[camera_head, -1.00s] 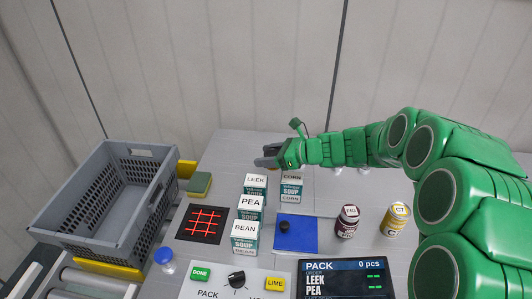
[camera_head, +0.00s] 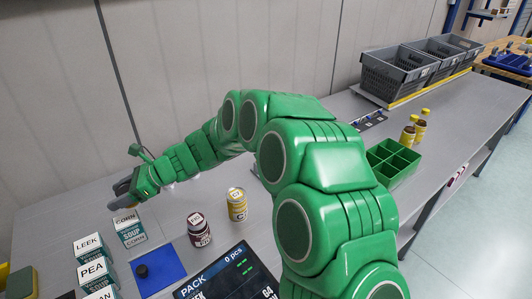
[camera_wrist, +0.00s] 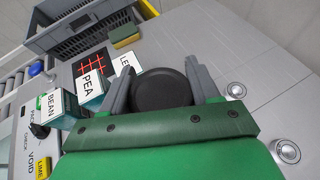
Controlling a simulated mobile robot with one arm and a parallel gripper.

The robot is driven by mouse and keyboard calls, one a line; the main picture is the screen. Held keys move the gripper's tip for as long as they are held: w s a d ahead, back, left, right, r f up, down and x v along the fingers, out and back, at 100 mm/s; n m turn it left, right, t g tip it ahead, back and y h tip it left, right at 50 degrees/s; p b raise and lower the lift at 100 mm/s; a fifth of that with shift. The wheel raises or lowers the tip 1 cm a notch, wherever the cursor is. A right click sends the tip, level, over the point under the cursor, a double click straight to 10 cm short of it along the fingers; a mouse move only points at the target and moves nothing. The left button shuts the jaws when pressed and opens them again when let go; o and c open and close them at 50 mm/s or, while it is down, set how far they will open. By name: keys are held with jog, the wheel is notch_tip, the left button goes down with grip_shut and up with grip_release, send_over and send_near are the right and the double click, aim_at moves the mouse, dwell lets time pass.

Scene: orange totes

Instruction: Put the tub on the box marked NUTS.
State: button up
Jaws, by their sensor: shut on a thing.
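My gripper (camera_wrist: 163,90) is shut on a round, black-topped thing, seemingly the tub (camera_wrist: 163,92), which sits between the two grey fingers in the wrist view. In the head view my gripper (camera_head: 122,192) is at the left, just behind the CORN carton (camera_head: 129,230). The held tub is hard to make out there. I read no NUTS label in either view. Marked cartons near it read LEEK (camera_head: 90,248), PEA (camera_head: 97,270) and BEAN (camera_wrist: 52,103).
A green divided tray (camera_head: 394,166) and grey crates (camera_head: 392,75) lie to the right. A grey crate (camera_wrist: 68,38) and sponge (camera_wrist: 124,42) show in the wrist view.

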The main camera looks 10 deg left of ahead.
jog(key=w+d+r+m+t+y, duration=0.1)
jog(key=w+d+m+t, duration=0.2)
jog(key=w+d, duration=0.85)
jog(key=w+d+r+m+t, duration=0.1)
jog(key=w+d+m+t, duration=0.2)
jog(key=w+d, duration=0.85)
jog(key=w+d+r+m+t+h, duration=0.1)
jog(key=w+d+m+t, duration=0.15)
jog(key=d, duration=1.35)
jog(key=w+d+r+m+t+h, duration=0.1)
jog(key=w+d+m+t, duration=0.2)
jog(key=d, duration=1.3)
jog(key=shift+n+t, duration=0.25)
jog(key=shift+t, duration=0.2)
jog(key=shift+w+a+f, duration=0.15)
jog(key=shift+w+f, duration=1.5)
jog(key=shift+w, duration=0.5)
jog(key=shift+w+a+f, duration=0.15)
jog(key=shift+w+f, duration=1.45)
jog(key=shift+w, duration=0.5)
jog(key=shift+w+a+f, duration=0.15)
jog(key=shift+w+f, duration=1.5)
jog(key=shift+w, duration=0.5)
jog(key=shift+f, duration=1.45)
jog(key=shift+f, duration=0.1)
